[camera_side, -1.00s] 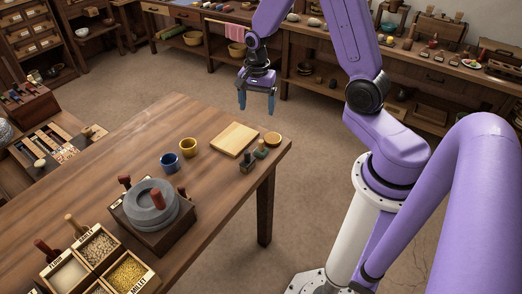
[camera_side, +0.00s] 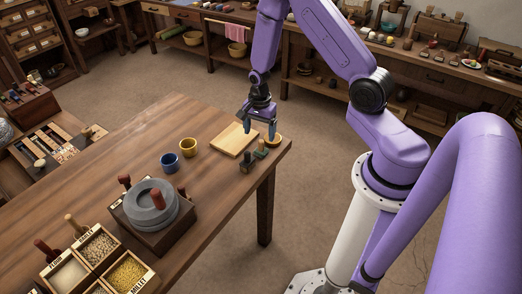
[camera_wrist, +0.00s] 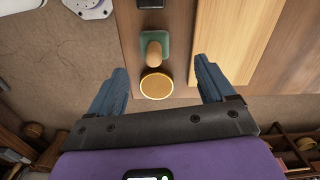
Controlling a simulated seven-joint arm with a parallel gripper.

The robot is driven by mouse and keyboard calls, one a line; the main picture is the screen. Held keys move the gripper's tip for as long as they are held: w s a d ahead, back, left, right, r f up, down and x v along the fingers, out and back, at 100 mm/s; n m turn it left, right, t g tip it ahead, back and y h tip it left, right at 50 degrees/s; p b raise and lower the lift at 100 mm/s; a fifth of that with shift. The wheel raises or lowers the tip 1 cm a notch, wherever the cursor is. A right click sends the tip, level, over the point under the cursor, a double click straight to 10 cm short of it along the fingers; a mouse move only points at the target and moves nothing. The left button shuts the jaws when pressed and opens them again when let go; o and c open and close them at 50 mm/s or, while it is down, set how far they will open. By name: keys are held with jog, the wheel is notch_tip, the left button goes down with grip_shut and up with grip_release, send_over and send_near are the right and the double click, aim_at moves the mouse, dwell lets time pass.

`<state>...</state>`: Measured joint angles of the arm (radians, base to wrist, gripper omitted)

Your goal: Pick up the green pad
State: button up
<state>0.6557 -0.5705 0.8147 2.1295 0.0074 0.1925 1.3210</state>
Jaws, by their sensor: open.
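The green pad (camera_side: 261,154) is a small green piece with a tan wooden knob, near the right end of the wooden table. In the wrist view the pad (camera_wrist: 165,42) shows as a green square under its knob, ahead of and between the fingers. My gripper (camera_side: 259,130) is open and empty above that end of the table, apart from the pad. In the wrist view its two blue fingers (camera_wrist: 160,75) are spread wide, and a small yellow-rimmed bowl (camera_wrist: 156,84) shows between them, nearer than the pad.
A pale wooden board (camera_side: 234,139) lies left of the pad. A dark knobbed block (camera_side: 247,165) stands close beside it in front. Yellow (camera_side: 188,147) and blue (camera_side: 170,162) cups and a stone quern (camera_side: 151,205) stand farther left. The table's right edge is near.

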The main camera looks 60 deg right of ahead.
aim_at(261, 141)
jog(key=shift+f, duration=0.85)
jog(key=f, duration=0.1)
jog(key=s+f, duration=0.1)
jog(key=f, duration=0.1)
jog(key=shift+a+f, duration=0.2)
jog(key=shift+f, duration=0.05)
jog(key=shift+w+f, duration=0.1)
jog(key=shift+f, duration=0.7)
jog(key=c, duration=1.1)
